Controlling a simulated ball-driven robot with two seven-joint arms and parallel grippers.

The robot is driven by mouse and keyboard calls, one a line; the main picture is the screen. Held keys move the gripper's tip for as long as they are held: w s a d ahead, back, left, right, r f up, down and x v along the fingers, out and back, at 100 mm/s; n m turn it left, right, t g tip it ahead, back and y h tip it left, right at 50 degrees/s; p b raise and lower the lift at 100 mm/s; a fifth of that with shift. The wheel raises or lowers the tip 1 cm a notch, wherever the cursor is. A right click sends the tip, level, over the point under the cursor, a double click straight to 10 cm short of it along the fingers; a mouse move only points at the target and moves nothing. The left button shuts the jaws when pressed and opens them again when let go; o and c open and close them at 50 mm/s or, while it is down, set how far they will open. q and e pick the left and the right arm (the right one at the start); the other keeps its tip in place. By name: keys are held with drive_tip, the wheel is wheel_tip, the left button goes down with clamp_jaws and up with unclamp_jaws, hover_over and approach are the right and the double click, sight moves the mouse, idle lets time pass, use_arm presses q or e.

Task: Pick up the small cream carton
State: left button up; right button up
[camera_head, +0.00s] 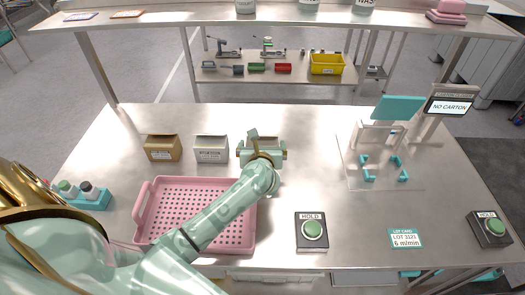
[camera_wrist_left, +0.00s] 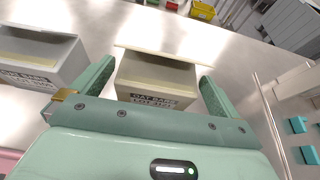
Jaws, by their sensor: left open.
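The small cream carton (camera_wrist_left: 157,78) is in the left wrist view, with dark print on its front reading "OAT BARS" and a lot number. Its top is open, with a pale flap at the far edge. My left gripper (camera_wrist_left: 158,72) is open, one finger on each side of the carton, with a gap visible at the right finger. I cannot tell whether the left finger touches it. In the head view my left gripper (camera_head: 262,150) is over the carton and hides most of it. My right gripper is not in view.
A white carton (camera_head: 210,149) and a brown carton (camera_head: 162,148) stand to the left. A pink perforated tray (camera_head: 145,215) lies under my left arm. A HOLD button box (camera_head: 311,232) is at the front. A clear plate with teal corners (camera_head: 385,178) is at right.

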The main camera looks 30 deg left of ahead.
sight(262, 144)
use_arm(q)
drive_tip(key=x, duration=0.3)
drive_tip(key=shift+f, duration=0.1)
drive_tip(key=shift+s, duration=0.1)
drive_tip(key=c, duration=0.8)
drive_tip(key=shift+c, duration=0.2)
drive_tip(key=shift+r, duration=0.65)
wheel_tip(262, 144, up, 3)
drive_tip(key=shift+d+f+p, duration=0.1)
drive_tip(key=shift+d+p, duration=0.05)
drive_tip(key=shift+p, duration=0.3)
drive_tip(key=w+r+p+v, duration=0.1)
drive_tip(key=r+p+v, duration=0.1)
drive_tip(key=v, duration=1.4)
drive_tip(key=shift+w+d+r+p, duration=0.3)
drive_tip(key=shift+r+p, duration=0.1)
drive_tip(key=shift+r, duration=0.15)
